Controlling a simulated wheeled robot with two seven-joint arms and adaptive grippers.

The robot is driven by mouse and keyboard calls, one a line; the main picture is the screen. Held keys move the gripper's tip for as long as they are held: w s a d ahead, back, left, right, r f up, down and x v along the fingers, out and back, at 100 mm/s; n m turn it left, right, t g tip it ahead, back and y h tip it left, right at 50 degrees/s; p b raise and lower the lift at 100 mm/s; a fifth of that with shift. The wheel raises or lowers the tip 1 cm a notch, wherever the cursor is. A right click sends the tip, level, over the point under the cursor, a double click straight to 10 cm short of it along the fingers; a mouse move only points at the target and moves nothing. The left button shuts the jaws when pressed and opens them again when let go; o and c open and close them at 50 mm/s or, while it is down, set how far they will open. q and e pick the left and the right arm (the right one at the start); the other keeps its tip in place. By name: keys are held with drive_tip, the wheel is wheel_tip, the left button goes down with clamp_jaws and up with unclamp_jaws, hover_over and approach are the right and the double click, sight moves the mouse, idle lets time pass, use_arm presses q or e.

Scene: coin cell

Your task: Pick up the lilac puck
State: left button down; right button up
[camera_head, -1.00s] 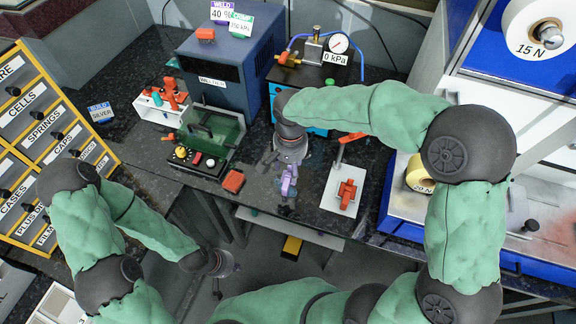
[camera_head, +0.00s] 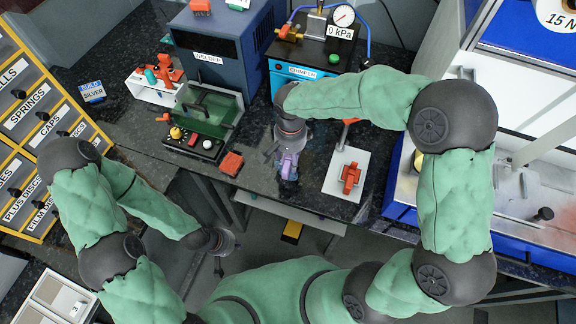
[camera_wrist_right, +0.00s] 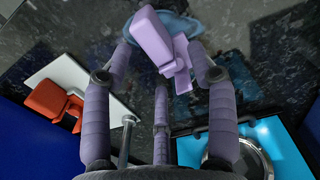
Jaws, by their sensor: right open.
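The lilac puck (camera_head: 289,166) is at the front of the dark bench, partly hidden by my right gripper in the head view. In the right wrist view the lilac puck (camera_wrist_right: 152,35) shows as a blocky piece with a narrower part, over a bluish round base. My right gripper (camera_wrist_right: 163,66) is open, its fingers spread around the near side of the puck; I cannot tell whether they touch it. In the head view my right gripper (camera_head: 289,150) points down at it. My left gripper (camera_head: 220,243) hangs low in front of the bench, away from the puck; its fingers are too small to read.
A white plate with a red clamp (camera_head: 350,178) stands right of the puck. A red block (camera_head: 231,163) lies to the left. The blue crimper (camera_head: 312,72) and the welder (camera_head: 222,50) stand behind. A green tray (camera_head: 205,108) and a drawer rack (camera_head: 40,120) are further left.

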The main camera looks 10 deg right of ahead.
sight(290, 160)
wheel_tip(290, 160, down, 3)
drive_tip(key=shift+f+b, duration=0.1)
drive_tip(key=shift+b, duration=0.45)
clamp_jaws()
